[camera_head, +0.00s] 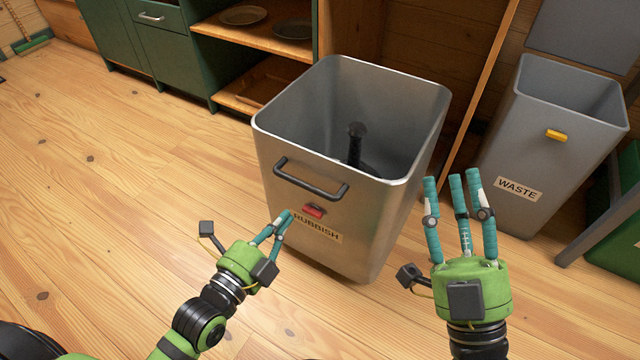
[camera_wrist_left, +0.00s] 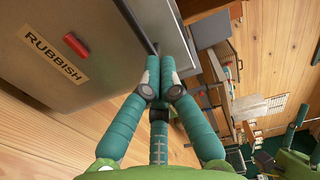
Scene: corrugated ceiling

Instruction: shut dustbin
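A silver metal bin (camera_head: 375,225) labelled RUBBISH stands open-topped in the middle of the head view. It has a dark handle (camera_head: 310,180) and a small red tab (camera_head: 314,211) on its front. A grey bin (camera_head: 530,160) labelled WASTE stands to the right with its grey lid (camera_head: 583,38) raised behind it. My left gripper (camera_head: 284,220) is in front of the silver bin, below the handle, its fingers drawn together with nothing seen between them; the left wrist view shows the fingertips (camera_wrist_left: 158,62) near the bin's front. My right gripper (camera_head: 454,180) is open and empty, right of the silver bin.
A dark object (camera_head: 357,145) stands inside the silver bin. Green cabinets (camera_head: 150,45) and a wooden shelf (camera_head: 260,80) with plates are behind. A green box (camera_head: 612,200) is at the right edge. The wooden floor (camera_head: 110,190) at left is clear.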

